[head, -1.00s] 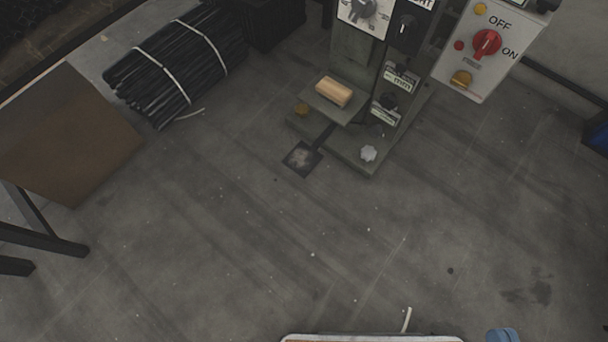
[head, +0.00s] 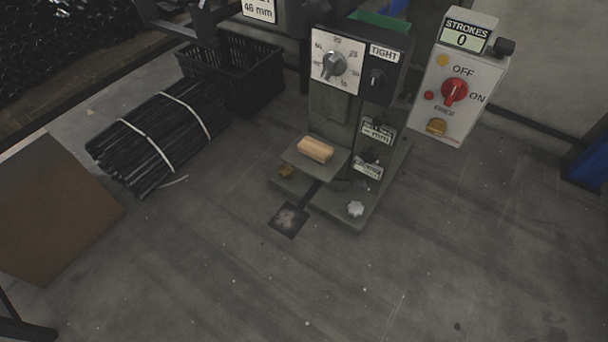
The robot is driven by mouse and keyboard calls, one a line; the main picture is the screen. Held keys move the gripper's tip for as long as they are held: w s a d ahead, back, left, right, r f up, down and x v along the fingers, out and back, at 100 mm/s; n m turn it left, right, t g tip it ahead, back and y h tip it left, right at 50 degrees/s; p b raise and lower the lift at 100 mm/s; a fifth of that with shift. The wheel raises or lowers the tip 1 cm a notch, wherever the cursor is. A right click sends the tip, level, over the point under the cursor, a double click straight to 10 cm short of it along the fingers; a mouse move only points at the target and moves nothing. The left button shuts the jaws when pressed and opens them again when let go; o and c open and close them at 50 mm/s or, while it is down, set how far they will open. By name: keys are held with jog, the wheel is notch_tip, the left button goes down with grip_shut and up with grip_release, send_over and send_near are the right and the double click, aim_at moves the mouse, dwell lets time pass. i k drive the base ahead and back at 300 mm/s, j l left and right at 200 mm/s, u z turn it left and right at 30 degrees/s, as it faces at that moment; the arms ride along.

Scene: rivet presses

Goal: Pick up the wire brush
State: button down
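A small tan, wood-coloured block (head: 315,149) lies on the grey shelf (head: 332,164) low on the front of the rivet press. It may be the wire brush seen from its back. No bristles can be made out at this size. No other thing in view looks like a brush. My gripper is not in view.
The press has a dial panel (head: 336,64), and a control box (head: 455,80) stands to its right. A tied bundle of black rods (head: 160,135), a black crate (head: 243,75) and a brown board (head: 50,205) are at the left. The floor in front is clear.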

aim_at(309, 146)
jog(key=i+j, duration=1.55)
jog(key=i+l+z, duration=0.05)
